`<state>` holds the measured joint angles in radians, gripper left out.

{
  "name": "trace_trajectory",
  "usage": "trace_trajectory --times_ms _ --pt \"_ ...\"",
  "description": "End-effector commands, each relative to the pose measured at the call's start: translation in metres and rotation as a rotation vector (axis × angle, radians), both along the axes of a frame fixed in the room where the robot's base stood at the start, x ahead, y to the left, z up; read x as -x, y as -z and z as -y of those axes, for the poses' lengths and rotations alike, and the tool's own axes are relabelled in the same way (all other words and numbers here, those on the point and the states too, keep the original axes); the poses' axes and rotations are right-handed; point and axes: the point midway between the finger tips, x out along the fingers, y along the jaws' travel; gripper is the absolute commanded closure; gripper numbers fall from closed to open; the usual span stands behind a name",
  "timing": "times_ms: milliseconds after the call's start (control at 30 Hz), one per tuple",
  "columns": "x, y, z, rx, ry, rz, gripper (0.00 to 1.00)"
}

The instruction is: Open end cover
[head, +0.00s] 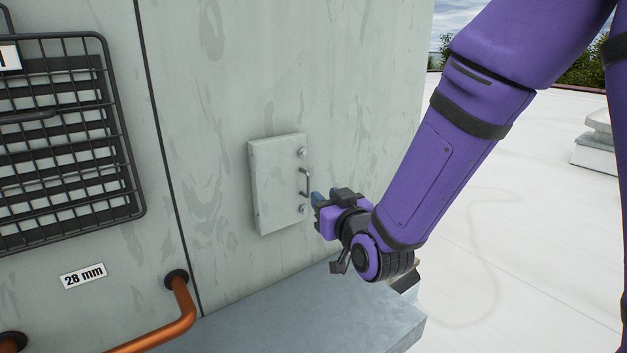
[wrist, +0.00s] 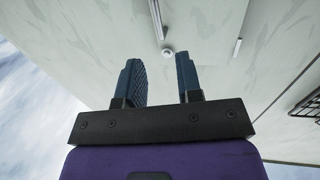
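The end cover (head: 275,185) is a pale grey-green rectangular panel on the unit's wall, and it looks shut. It has a dark bar handle (head: 305,183) near its right edge, with round knobs (head: 302,152) above and below it. My gripper (head: 317,199) is just right of the handle, slightly below its middle, and seems apart from it. In the wrist view my gripper (wrist: 163,80) shows two blue fingers with an empty gap. There the handle (wrist: 157,18) lies beyond the fingertips, with one knob (wrist: 167,52) in line with the gap.
A black wire guard (head: 125,150) over louvres is on the wall at left. A copper pipe (head: 185,310) and a "28 mm" label (head: 83,275) are below it. A grey ledge (head: 300,310) juts out under the cover. Open white roof (head: 510,240) lies at right.

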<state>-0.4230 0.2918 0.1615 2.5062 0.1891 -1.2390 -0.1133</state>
Motion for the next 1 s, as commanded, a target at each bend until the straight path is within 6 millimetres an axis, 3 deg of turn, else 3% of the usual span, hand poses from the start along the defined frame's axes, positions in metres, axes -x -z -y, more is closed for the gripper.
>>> trace_trajectory --times_ms 500,967,1000 --pt "-0.076 0.000 -0.031 0.000 0.001 0.000 0.67" --pt "-0.088 0.000 -0.036 0.001 0.001 -0.001 0.67" --pt "-0.088 0.000 -0.036 0.001 0.001 -0.001 0.72"
